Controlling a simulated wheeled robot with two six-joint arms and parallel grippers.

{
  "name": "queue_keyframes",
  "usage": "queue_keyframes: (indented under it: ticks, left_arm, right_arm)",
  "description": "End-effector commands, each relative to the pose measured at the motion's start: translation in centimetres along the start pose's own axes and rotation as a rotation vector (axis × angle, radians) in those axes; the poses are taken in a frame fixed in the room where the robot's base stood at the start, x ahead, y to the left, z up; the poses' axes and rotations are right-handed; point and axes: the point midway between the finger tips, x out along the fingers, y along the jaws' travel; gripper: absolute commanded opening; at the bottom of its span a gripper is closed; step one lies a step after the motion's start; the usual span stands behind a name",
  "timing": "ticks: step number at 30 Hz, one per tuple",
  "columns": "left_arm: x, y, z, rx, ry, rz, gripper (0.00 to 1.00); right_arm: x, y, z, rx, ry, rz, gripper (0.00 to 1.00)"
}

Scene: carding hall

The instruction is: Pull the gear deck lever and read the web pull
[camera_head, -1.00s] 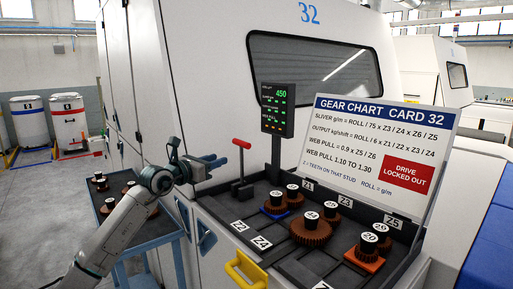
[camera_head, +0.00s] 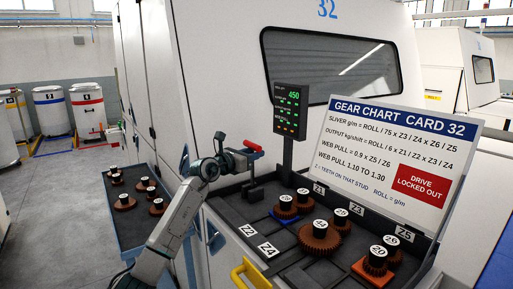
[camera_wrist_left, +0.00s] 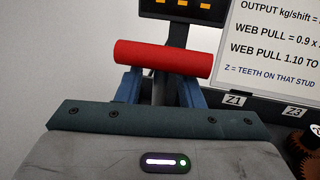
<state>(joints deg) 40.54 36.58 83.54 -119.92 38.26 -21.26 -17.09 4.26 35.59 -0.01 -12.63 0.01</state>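The gear deck lever has a red cross handle (camera_head: 252,146) on a dark stem, standing at the deck's back left. My left gripper (camera_head: 247,156) is at the lever, just under the handle. In the left wrist view the red handle (camera_wrist_left: 163,57) lies across beyond the two blue fingers (camera_wrist_left: 160,88), which stand apart; grip on the stem cannot be made out. The display (camera_head: 290,110) on a post shows 450 in green, with smaller lines too small to read. The chart board (camera_head: 395,160) gives web pull as 0.9 x Z5 / Z6, 1.10 to 1.30. My right gripper is not in view.
The gear deck (camera_head: 290,262) carries several brown gears with black numbered hubs, labels Z1 to Z5, and a yellow handle (camera_head: 250,273) in front. A side cart (camera_head: 128,228) at left holds more gears. White drums (camera_head: 88,108) stand behind on open floor.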

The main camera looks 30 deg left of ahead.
Motion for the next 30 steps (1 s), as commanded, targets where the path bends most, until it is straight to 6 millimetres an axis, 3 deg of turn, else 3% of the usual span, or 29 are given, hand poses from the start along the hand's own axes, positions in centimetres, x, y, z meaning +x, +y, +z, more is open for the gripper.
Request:
queue_keyframes:
  ticks: [6,15,21,30]
  left_arm:
    - [1.9,0.1,0.1,-0.001,0.000,0.001,0.34]
    - [2.1,0.0,-0.1,0.001,0.000,0.000,0.34]
    - [2.1,0.0,-0.1,0.001,0.000,0.001,0.00]
    - [2.0,0.1,-0.2,-0.001,-0.007,0.001,0.00]
  right_arm:
    - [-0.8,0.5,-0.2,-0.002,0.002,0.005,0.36]
    - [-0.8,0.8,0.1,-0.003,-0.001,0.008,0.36]
    - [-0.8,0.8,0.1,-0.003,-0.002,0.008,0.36]
    - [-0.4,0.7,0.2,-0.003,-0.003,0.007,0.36]
